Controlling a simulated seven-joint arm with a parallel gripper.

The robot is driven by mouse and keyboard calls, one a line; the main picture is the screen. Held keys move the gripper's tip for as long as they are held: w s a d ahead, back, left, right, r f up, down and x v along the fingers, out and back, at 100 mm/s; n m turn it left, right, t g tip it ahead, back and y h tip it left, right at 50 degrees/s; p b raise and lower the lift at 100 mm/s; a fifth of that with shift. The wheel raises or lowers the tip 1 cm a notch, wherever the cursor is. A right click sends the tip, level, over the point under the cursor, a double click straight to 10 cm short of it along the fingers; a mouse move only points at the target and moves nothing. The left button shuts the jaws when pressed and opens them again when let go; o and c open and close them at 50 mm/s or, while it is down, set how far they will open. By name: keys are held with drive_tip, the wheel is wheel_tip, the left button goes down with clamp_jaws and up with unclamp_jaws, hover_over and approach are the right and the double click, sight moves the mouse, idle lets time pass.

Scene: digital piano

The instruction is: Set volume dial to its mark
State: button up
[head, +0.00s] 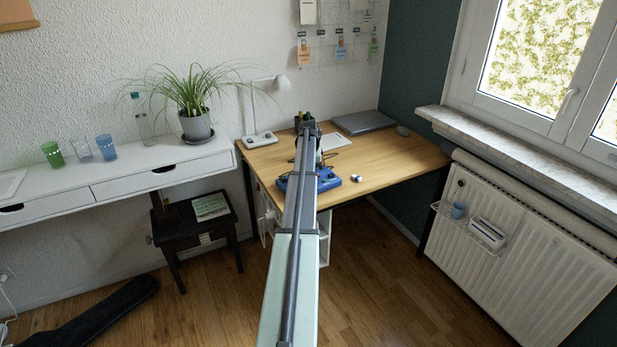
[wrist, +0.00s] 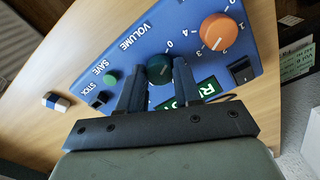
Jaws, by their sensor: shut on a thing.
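A blue control box (head: 327,183) sits on the wooden desk, partly hidden by my arm in the head view. In the wrist view its blue panel (wrist: 190,50) carries the printed word VOLUME beside a dark green dial (wrist: 159,68). My gripper (wrist: 160,78) is shut on this dial, one finger on each side. A pale pointer line shows on the dial's top; I cannot make out a mark for it. An orange dial (wrist: 219,31) with numbers around it sits to the upper right. In the head view the fingers are hidden behind my arm.
On the panel are a small green button (wrist: 110,80), a black switch (wrist: 242,70) and a lit green display (wrist: 203,88). A closed laptop (head: 365,122) and a lamp (head: 258,138) stand farther back.

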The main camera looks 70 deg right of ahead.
drive_tip(key=shift+n, duration=0.6)
drive_tip(key=o, duration=1)
drive_tip(key=shift+o, duration=0.2)
wheel_tip(320, 180, up, 14)
drive_tip(key=shift+f, duration=0.15)
idle(0.4)
